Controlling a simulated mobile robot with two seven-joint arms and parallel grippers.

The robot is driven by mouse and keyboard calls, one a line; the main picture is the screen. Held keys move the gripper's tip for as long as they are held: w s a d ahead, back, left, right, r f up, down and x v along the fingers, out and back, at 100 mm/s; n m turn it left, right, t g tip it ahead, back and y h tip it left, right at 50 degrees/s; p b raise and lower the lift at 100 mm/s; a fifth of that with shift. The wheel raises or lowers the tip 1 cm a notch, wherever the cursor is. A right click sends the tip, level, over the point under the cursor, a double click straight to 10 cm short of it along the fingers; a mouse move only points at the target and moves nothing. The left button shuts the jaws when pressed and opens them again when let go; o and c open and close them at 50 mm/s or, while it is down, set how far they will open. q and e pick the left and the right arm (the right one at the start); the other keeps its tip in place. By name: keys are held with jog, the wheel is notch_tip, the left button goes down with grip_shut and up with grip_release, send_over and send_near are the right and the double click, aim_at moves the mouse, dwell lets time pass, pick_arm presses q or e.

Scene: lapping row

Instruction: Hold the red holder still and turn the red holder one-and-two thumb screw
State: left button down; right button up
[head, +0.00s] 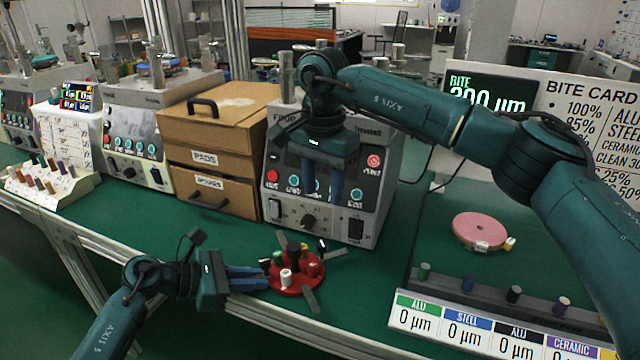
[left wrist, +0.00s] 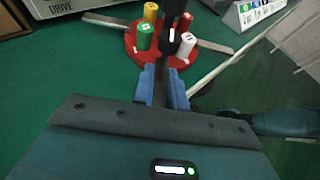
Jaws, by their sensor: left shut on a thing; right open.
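The red holder (head: 285,289) is a round red disc on the green bench, with a dark centre column, coloured posts and grey bars sticking outward. The left wrist view shows its red rim (left wrist: 131,50), with green (left wrist: 145,36), yellow, red and white (left wrist: 185,45) posts. Small dark knobs show around the disc; I cannot tell which is the one-and-two thumb screw. My right gripper (head: 323,192) is open and empty, pointing down above and behind the holder.
A grey control box (head: 350,190) stands behind the holder, with brown drawers (head: 215,150) to its left. A pink disc (head: 480,230) and a labelled rack (head: 450,325) are at the right. The bench's front edge runs close before the holder.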

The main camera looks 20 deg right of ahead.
pick_arm(q)
jog(key=c, duration=1.3)
grip_release()
